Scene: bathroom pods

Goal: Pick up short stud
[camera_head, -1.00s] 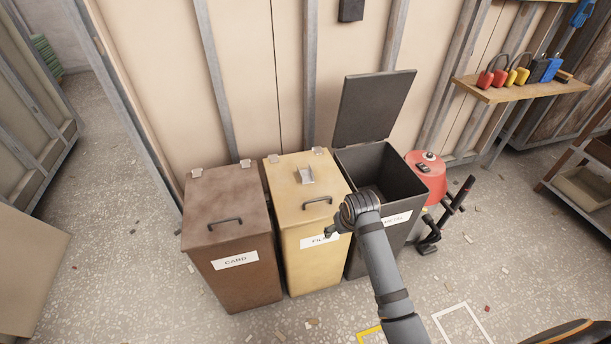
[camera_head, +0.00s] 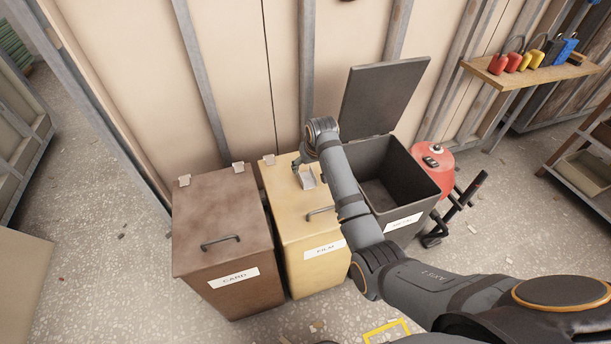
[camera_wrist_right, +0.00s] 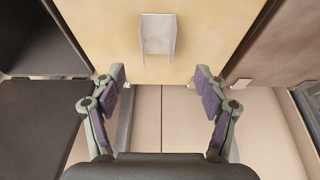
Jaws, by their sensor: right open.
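The short stud (camera_head: 308,179) is a small grey metal channel lying on the lid of the yellow FILM bin (camera_head: 290,219). In the right wrist view the stud (camera_wrist_right: 158,36) shows at the top middle, its open side facing up. My right gripper (camera_head: 298,164) is above the rear part of that lid, close to the stud and partly over it in the head view. Its two fingers (camera_wrist_right: 160,82) are spread wide with nothing between them, and the stud lies beyond the fingertips. My left gripper is not in view.
The brown CARD bin (camera_head: 220,215) stands left of the yellow bin, lid shut. A dark grey bin (camera_head: 413,180) stands right, its lid (camera_head: 383,98) raised. The yellow lid has a front handle (camera_head: 320,211). The panel wall (camera_head: 240,90) is close behind.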

